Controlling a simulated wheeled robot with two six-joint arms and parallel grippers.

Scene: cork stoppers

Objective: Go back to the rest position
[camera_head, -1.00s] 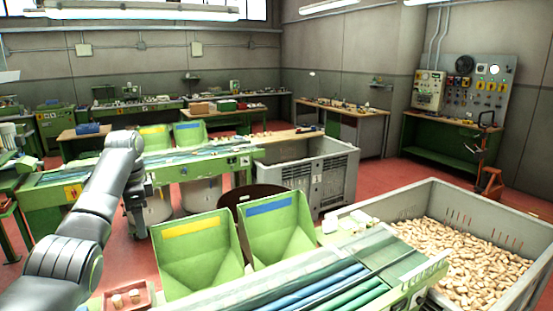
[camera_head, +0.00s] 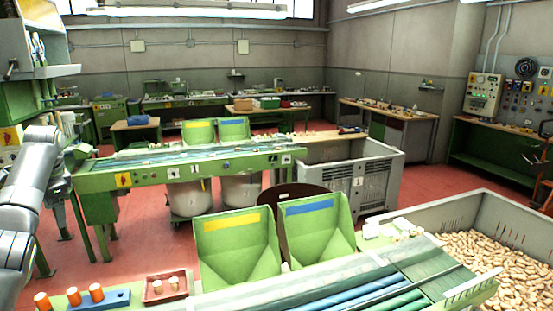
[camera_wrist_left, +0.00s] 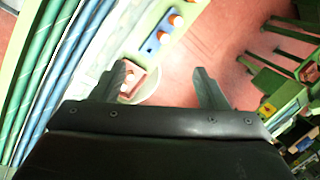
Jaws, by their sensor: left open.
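My left arm (camera_head: 25,195) shows at the left edge of the head view, where I cannot make out its fingers. In the left wrist view, my left gripper (camera_wrist_left: 160,88) has its two fingers wide apart with nothing held between them. Beyond the fingers are a small red tray (camera_wrist_left: 138,73) with pale corks, partly hidden by one finger, and a blue block (camera_wrist_left: 158,38) with orange-topped pieces. In the head view, the red tray (camera_head: 165,299) holds two corks and the blue block (camera_head: 118,300) stands left of it. My right gripper is not in view.
Two green bins (camera_head: 237,250) stand behind the near conveyor (camera_head: 330,290). A grey crate full of corks (camera_head: 460,207) is at the right. A green machine table (camera_head: 150,178) stands farther back. Red floor (camera_head: 130,260) is open at the left, beside my arm.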

